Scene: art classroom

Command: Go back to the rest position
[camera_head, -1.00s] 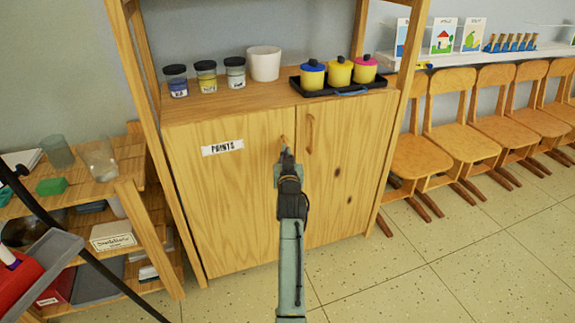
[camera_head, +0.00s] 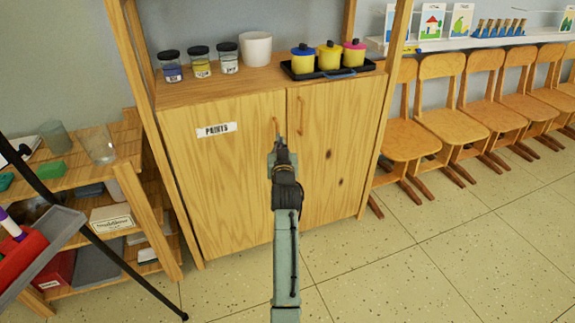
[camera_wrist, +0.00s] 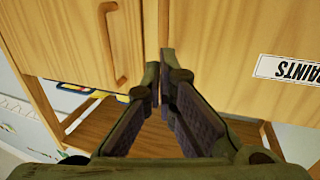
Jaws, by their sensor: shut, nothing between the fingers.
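My gripper (camera_head: 279,147) is shut and empty, at the end of my arm, which reaches forward in the middle of the head view. It points at the wooden cabinet (camera_head: 225,180) labelled PAINTS, near the handle of its left door. Both doors look closed. In the wrist view my fingertips (camera_wrist: 160,78) come together in front of the doors, seen upside down. The right door's handle (camera_wrist: 108,45) shows beside them. I cannot tell whether the fingertips touch the left handle.
On the cabinet are lidded jars (camera_head: 200,62), a white pot (camera_head: 256,48) and a black tray (camera_head: 292,70) with paint pots. A low shelf (camera_head: 150,230) and an easel leg (camera_head: 130,268) stand left. Chairs (camera_head: 450,125) line the right wall. Floor (camera_head: 430,260) is clear at front right.

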